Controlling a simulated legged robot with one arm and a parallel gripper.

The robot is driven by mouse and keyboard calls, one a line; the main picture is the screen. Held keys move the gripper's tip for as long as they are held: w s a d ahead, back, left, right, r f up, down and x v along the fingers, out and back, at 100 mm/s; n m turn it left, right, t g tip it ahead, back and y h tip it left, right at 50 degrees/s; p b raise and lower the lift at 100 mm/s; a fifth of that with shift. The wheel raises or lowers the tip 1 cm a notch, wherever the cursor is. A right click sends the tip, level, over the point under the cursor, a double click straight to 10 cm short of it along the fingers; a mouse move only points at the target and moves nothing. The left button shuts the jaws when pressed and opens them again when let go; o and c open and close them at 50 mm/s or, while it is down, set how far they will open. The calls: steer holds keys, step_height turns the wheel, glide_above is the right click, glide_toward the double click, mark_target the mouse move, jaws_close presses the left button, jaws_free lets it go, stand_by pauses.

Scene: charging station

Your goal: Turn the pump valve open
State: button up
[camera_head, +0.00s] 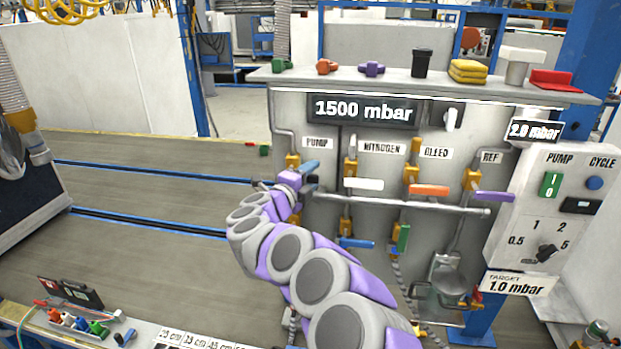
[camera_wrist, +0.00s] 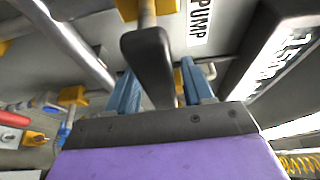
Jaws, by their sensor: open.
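The pump valve shows as a yellow body (camera_head: 292,161) on a pipe below the PUMP label (camera_head: 317,143), at the panel's left side. In the wrist view its dark grey handle (camera_wrist: 150,58) extends toward my gripper (camera_wrist: 160,75). My gripper has blue fingers, open on either side of the handle; I cannot tell whether either finger touches it. In the head view my gripper (camera_head: 308,175) is at the pump valve, and my arm hides part of the pipe below. The PUMP label (camera_wrist: 200,20) also shows in the wrist view.
To the right are the white nitrogen handle (camera_head: 363,184), orange bleed handle (camera_head: 429,190) and purple ref handle (camera_head: 494,197). A horizontal rail (camera_head: 440,207) crosses the panel below them. The display (camera_head: 363,111) reads 1500 mbar. A pump control box (camera_head: 553,215) stands at right.

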steer(key=shift+c, duration=0.4)
jaws_close()
stand_by(0.4)
